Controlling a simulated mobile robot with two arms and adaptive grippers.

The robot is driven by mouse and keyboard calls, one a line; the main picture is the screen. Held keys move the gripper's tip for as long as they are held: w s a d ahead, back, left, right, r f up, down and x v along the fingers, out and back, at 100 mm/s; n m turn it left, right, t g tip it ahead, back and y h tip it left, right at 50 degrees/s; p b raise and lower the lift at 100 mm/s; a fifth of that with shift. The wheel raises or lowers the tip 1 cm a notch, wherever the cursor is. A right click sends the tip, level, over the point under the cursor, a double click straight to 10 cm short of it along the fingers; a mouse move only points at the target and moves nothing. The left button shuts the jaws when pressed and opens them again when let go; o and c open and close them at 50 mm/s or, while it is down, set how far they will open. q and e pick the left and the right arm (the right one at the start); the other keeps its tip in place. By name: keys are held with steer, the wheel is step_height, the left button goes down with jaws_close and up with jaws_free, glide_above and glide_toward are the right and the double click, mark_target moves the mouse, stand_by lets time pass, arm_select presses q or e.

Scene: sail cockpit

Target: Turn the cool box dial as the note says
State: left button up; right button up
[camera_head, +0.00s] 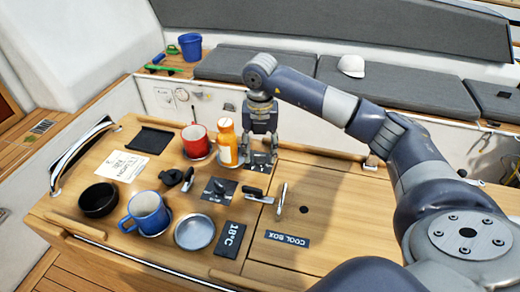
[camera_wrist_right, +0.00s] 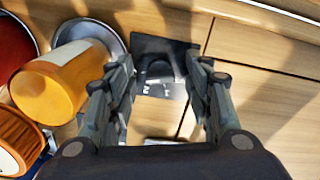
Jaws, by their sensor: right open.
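The cool box label (camera_head: 287,239) lies on the wooden table top in the head view, beside a black plate reading 18°C (camera_head: 230,240). A dark knob on a black plate (camera_head: 218,191) sits near the middle. A white note (camera_head: 124,165) lies at the left; its writing is too small to read surely. My right gripper (camera_head: 262,133) points down above another dark plate (camera_head: 258,160) with white marks, beside the orange bottle (camera_head: 228,145). In the right wrist view its fingers (camera_wrist_right: 162,78) are apart, with that marked plate (camera_wrist_right: 165,50) between and beyond them. No left gripper shows.
A red mug (camera_head: 196,142) stands left of the bottle. A blue mug (camera_head: 147,213), a black bowl (camera_head: 98,199) and a grey dish (camera_head: 195,232) stand at the front left. Small levers (camera_head: 256,194) stand near the lid seam. The table's right part is mostly clear beneath my arm.

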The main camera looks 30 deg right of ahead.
steer(key=shift+r, duration=0.1)
step_height(320, 180, up, 12)
stand_by(0.4)
stand_by(0.5)
